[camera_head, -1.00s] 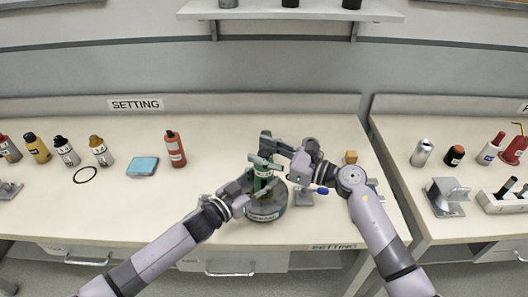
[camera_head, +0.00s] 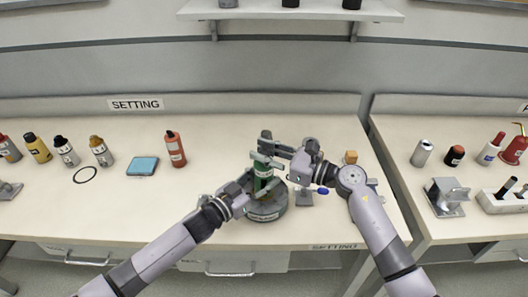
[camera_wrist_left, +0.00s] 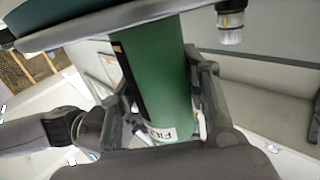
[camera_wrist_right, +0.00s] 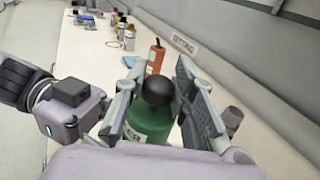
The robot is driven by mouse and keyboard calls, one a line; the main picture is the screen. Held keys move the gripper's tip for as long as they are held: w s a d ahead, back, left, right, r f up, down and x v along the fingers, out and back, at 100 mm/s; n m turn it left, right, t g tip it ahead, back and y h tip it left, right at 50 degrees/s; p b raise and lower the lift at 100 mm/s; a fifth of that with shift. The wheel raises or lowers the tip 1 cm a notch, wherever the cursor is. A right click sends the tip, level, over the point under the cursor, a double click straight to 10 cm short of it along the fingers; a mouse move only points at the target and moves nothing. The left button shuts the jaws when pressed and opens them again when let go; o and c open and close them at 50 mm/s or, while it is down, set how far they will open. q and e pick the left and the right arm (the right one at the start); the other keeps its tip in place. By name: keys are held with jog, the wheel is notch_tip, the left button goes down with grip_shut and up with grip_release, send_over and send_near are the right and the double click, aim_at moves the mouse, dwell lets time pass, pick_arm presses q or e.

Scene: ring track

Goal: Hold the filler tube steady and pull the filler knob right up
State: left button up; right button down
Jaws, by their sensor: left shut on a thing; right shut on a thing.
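The green filler tube (camera_head: 263,171) stands upright on its round grey-green base (camera_head: 264,211). My left gripper (camera_head: 249,183) is shut on the tube from the left, low on its side; the left wrist view shows the green tube (camera_wrist_left: 160,85) between its fingers, with part of a label. The black filler knob (camera_wrist_right: 157,90) tops the green body (camera_wrist_right: 150,123) in the right wrist view. My right gripper (camera_head: 267,152) is shut on the knob, one finger on each side. In the head view its fingers largely hide the knob.
A red bottle (camera_head: 175,149), a blue pad (camera_head: 142,166) and several small bottles stand to the left. A grey stand (camera_head: 304,197) is close on the right, with an orange block (camera_head: 351,157) behind. The bench between the red bottle and the filler is clear.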

aim_at(267, 152)
pick_arm(q)
jog(key=shift+f, duration=0.1)
pick_arm(e)
jog(key=shift+r, duration=2.55)
jog(key=c, duration=1.3)
grip_release()
jog(key=shift+f, duration=0.1)
jog(key=shift+s+d, duration=0.15)
jog(key=shift+d, duration=0.2)
jog(key=v, duration=1.1)
jog(key=shift+s+d, duration=0.1)
